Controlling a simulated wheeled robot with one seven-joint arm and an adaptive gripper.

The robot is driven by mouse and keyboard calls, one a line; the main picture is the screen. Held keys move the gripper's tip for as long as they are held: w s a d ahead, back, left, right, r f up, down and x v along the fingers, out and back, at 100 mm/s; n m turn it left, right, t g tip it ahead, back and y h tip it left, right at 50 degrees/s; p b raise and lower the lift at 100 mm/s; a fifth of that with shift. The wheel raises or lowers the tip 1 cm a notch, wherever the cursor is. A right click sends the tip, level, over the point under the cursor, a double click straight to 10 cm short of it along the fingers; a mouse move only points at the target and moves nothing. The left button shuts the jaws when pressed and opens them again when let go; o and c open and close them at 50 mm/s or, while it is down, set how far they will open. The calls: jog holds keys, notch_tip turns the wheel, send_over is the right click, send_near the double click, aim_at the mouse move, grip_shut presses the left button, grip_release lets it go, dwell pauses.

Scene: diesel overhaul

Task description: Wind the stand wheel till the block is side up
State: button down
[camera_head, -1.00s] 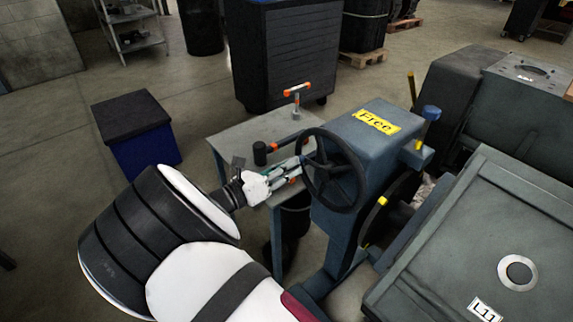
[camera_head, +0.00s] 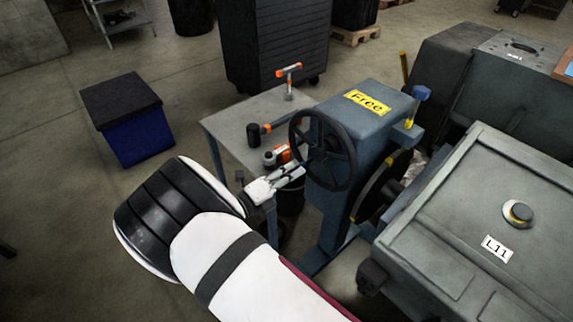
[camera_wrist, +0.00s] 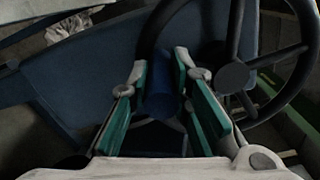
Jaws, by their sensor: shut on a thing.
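The stand wheel (camera_head: 348,151) is a dark spoked handwheel on the side of the blue stand head (camera_head: 366,130), which bears a yellow "Free" label. In the wrist view, the wheel (camera_wrist: 232,76) stands at upper right. My gripper (camera_head: 298,170) is at the wheel's lower left. Its green-padded fingers (camera_wrist: 175,90) are shut on a dark blue grip (camera_wrist: 160,88) by the rim; its join to the wheel is hard to see. The large grey block (camera_head: 450,222), labelled L11, lies right of the stand, with a broad face and round fitting upward.
A grey table (camera_head: 228,124) with orange-marked tools stands behind the wheel. A blue box with a dark top (camera_head: 125,115) is on the floor at left. A black cabinet (camera_head: 275,45) stands at the back. Open floor lies at lower left.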

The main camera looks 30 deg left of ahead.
aim_at(313, 176)
jog(key=d+n, duration=0.1)
jog(key=s+d+f+n, duration=0.1)
jog(key=n, duration=0.1)
jog(key=shift+s+d+p, duration=0.1)
jog(key=shift+d+p, duration=0.05)
jog(key=shift+p, duration=0.2)
jog(key=shift+s+d+f+n, duration=0.1)
jog(key=shift+s+d+n, duration=0.2)
jog(key=shift+n, duration=0.35)
jog(key=shift+s+d+f+n, duration=0.1)
jog(key=shift+d+n, duration=0.3)
jog(key=shift+n, duration=0.25)
jog(key=c, duration=1.4)
grip_release()
jog(key=shift+w, duration=0.1)
jog(key=shift+c, duration=0.2)
jog(key=shift+a+r, duration=0.1)
jog(key=shift+r, duration=0.05)
jog(key=shift+r, duration=0.1)
jog(key=shift+a, duration=0.1)
